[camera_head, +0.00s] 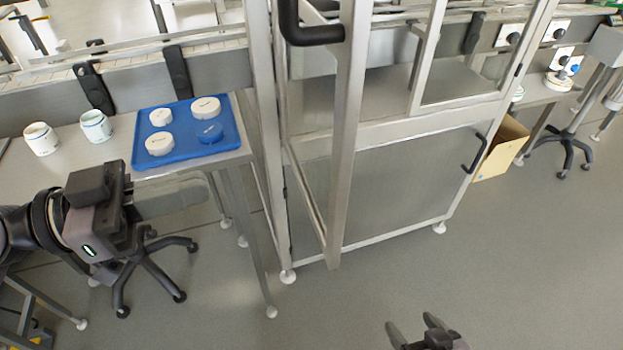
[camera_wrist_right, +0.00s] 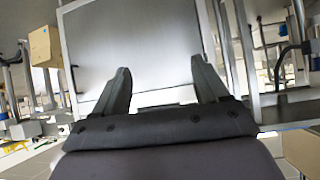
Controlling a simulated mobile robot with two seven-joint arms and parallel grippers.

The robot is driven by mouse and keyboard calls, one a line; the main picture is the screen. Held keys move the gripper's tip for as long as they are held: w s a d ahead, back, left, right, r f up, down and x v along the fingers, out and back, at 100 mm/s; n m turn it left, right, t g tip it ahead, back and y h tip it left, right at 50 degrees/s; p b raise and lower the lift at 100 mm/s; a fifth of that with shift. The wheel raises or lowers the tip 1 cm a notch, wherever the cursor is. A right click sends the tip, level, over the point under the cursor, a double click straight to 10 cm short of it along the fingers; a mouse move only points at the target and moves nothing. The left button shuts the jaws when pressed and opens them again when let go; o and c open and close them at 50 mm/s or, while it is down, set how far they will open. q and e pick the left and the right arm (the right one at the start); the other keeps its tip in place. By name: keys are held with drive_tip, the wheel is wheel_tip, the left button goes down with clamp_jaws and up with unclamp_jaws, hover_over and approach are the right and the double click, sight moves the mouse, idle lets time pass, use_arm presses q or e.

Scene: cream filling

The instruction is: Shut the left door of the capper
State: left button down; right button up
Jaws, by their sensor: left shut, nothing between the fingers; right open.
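The capper's left door (camera_head: 345,130) is a tall metal frame in the head view. It stands swung out from the capper (camera_head: 375,200) towards me, with a black handle (camera_head: 311,33) near its top. The top of the door is cut off by the picture edge. My left gripper (camera_head: 135,212) is at the far left, shut and empty, well apart from the door. My right gripper (camera_head: 413,328) is at the bottom, open and empty, right of the door's lower end. In the right wrist view its two fingers (camera_wrist_right: 163,82) are apart before a grey panel.
A table at left bears a blue tray (camera_head: 190,165) with several white and blue lids, and two white jars (camera_head: 40,139) (camera_head: 96,126). A wheeled chair base (camera_head: 150,258) stands below. A cardboard box (camera_head: 502,150) is at right. Floor before the capper is clear.

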use_arm(q)
drive_tip(key=s+r, duration=0.1)
drive_tip(key=p, duration=0.7)
approach(337, 159)
drive_tip(key=shift+m+g+h, duration=0.3)
drive_tip(key=shift+m+g, duration=0.1)
drive_tip(key=x, duration=0.5)
drive_tip(key=shift+w+d+r, duration=0.15)
drive_tip(key=shift+w+d, duration=0.15)
drive_tip(key=shift+w+d+p, duration=0.15)
drive_tip(key=shift+d+p, duration=0.2)
drive_tip(key=shift+d, duration=0.15)
drive_tip(key=shift+f, duration=0.2)
drive_tip(key=shift+d, duration=0.15)
